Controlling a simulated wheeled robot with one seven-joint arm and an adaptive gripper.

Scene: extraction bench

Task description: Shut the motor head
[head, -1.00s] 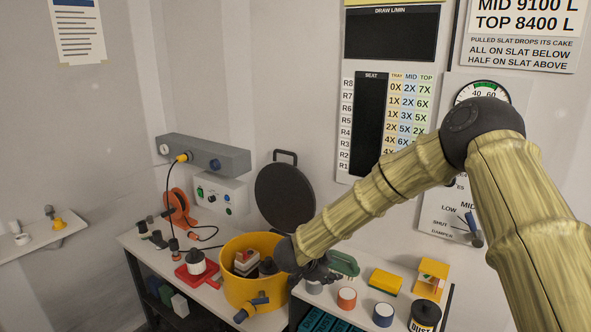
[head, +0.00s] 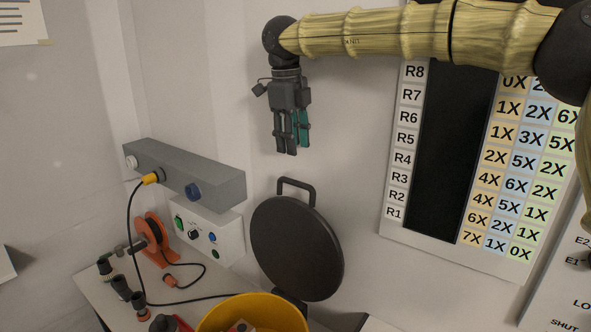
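The motor head appears to be the dark round lid (head: 297,250) with a loop handle (head: 297,187) on top. It stands tilted up, open, behind the yellow drum (head: 252,313), whose rim shows at the bottom edge. My gripper (head: 287,150) hangs with its fingers down, above the handle and apart from it. Its dark fingers look close together, with a teal strip along their right side. I cannot tell whether that strip is part of the gripper, or whether the fingers are fully shut.
A grey wall box (head: 185,172) with a yellow plug and a white switch box (head: 208,232) are left of the lid. An orange cable reel (head: 155,240) and dark fittings stand on the bench. The record board (head: 400,235) hangs at right. Bare wall surrounds my gripper.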

